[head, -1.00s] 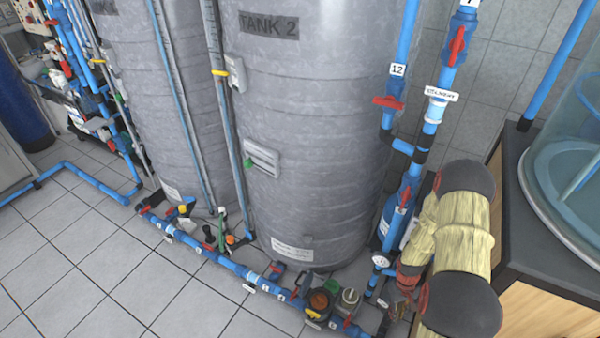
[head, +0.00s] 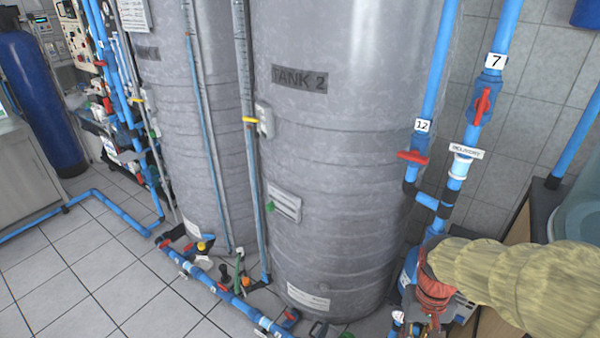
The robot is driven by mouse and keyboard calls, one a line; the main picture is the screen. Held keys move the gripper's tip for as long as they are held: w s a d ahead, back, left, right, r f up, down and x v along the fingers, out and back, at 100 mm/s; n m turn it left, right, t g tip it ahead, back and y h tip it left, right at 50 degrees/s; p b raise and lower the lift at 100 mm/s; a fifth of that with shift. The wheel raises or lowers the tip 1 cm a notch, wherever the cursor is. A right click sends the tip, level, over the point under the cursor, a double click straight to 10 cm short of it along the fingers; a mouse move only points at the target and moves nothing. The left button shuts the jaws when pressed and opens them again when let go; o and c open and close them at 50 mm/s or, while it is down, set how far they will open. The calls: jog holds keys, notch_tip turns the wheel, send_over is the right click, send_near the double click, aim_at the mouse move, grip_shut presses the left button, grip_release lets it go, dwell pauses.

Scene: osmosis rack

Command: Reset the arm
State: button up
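My arm (head: 520,285) enters at the lower right as a pale yellow, ridged link that ends in a red band. My gripper (head: 432,325) is only partly seen below the band, at the bottom edge of the head view. Its fingers are too small and cut off to tell whether it is open or shut. No held object can be made out. It is in front of the blue pipework, to the right of the foot of Tank 2 (head: 335,170); whether it touches anything cannot be told.
Vertical blue pipes with red-handled valves 12 (head: 413,157) and 7 (head: 482,105) stand above my gripper. A low blue pipe run (head: 205,285) crosses the floor before the tanks. A dark-topped bench (head: 545,205) is at right.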

jog(key=s+a+r+n+t, duration=0.1)
jog(key=s+a+r+t, duration=0.1)
jog(key=r, duration=0.6)
jog(key=s+a+r+n+t+p, duration=0.1)
jog(key=a+r+t, duration=0.3)
jog(key=r, duration=0.5)
jog(key=shift+s+a+r+t, duration=0.3)
jog(key=shift+s+a, duration=0.3)
jog(key=shift+a, duration=0.4)
jog(key=shift+d, duration=0.1)
